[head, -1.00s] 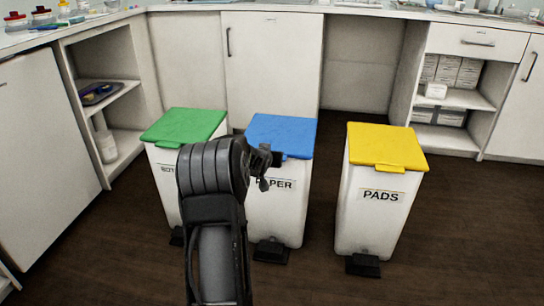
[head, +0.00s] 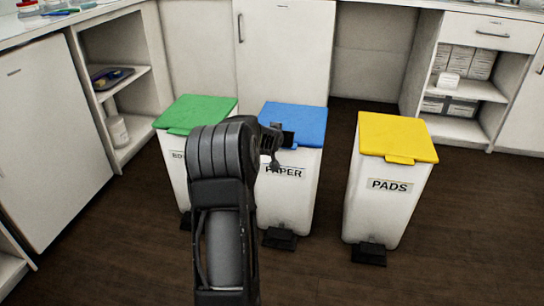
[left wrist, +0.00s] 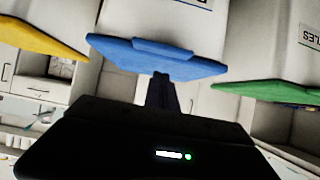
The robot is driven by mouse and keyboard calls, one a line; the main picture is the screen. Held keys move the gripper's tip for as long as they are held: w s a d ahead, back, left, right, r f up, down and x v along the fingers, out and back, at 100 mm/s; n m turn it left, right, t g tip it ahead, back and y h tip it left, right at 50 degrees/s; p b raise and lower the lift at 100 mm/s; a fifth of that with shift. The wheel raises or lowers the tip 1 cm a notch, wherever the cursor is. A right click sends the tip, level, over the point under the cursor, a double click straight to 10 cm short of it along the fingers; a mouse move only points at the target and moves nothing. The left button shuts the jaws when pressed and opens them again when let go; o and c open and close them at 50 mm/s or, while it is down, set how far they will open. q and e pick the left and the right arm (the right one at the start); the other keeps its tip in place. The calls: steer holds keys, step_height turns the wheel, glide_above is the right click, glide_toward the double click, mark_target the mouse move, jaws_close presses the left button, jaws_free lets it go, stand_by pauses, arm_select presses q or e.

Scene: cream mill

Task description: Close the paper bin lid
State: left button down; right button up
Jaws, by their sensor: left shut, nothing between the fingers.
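The paper bin (head: 289,205) is a white bin labelled PAPER, between the green-lidded and yellow-lidded bins. Its blue lid (head: 297,121) lies flat across the top and looks closed. In the left wrist view the scene is upside down, and the blue lid (left wrist: 155,57) is close ahead with its front tab facing me. My left gripper (head: 273,146) is shut and empty, at the lid's front left edge in the head view. Its fingers (left wrist: 161,92) point at the lid in the left wrist view; I cannot tell whether they touch. My right gripper is not in view.
The green-lidded bin (head: 197,113) stands close on the left, partly behind my arm. The yellow-lidded PADS bin (head: 385,195) stands right, across a gap. A black pedal (head: 280,239) juts out below the paper bin. White cabinets line the back. Dark floor (head: 460,240) is clear at right.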

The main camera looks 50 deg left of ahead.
arm_select(q)
steer(key=s+d+f+p, duration=0.1)
steer(key=s+d+f, duration=0.2)
steer(key=s+d, duration=0.3)
steer(key=shift+s, duration=0.5)
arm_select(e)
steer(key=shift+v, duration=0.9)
arm_select(q)
steer(key=shift+f, duration=0.1)
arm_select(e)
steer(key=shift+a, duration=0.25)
